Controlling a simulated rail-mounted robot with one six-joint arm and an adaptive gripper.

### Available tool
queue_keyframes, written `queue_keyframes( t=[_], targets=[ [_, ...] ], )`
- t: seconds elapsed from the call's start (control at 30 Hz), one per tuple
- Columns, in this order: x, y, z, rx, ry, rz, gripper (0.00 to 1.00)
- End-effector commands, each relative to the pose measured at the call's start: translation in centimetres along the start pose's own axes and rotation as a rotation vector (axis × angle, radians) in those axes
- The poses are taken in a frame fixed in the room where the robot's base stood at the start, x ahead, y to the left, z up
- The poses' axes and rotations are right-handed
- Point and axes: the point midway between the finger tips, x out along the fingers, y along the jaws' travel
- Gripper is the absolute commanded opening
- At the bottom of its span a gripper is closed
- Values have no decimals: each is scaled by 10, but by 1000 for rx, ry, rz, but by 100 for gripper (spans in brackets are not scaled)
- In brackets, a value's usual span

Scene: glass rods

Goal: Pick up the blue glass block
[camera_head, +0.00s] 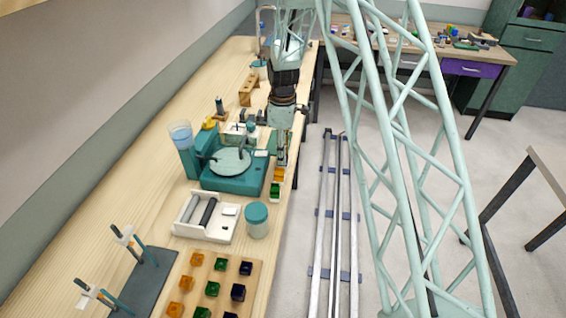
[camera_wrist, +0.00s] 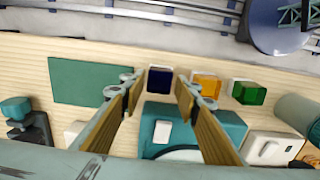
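The dark blue glass block (camera_wrist: 160,80) sits on a small white base near the table edge in the wrist view. My gripper (camera_wrist: 158,84) is open, its two wood-coloured fingers apart. The block shows in the gap between the fingertips; I cannot tell how far beyond them it is. In the head view my gripper (camera_head: 282,155) points down over the table's right edge, and the blue block is not clearly visible there. An amber block (camera_wrist: 205,85) and a green block (camera_wrist: 249,92) stand in a row beside the blue one.
A teal machine (camera_head: 235,178) with a round plate stands close beside the row. A teal-lidded jar (camera_head: 257,220) and a white tray (camera_head: 205,216) are nearer the camera. A wooden board (camera_head: 225,268) holds several coloured blocks. A green mat (camera_wrist: 90,81) lies left in the wrist view.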

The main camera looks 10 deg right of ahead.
Motion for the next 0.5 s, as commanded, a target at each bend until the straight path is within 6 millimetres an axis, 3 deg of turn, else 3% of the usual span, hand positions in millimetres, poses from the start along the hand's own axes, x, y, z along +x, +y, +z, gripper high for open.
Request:
queue_keyframes(
  t=[0.23, 0.5],
  targets=[
    [25, 0, 1, 0, 0, -1, 30],
    [32, 1, 0, 0, 0, 0, 30]
  ],
)
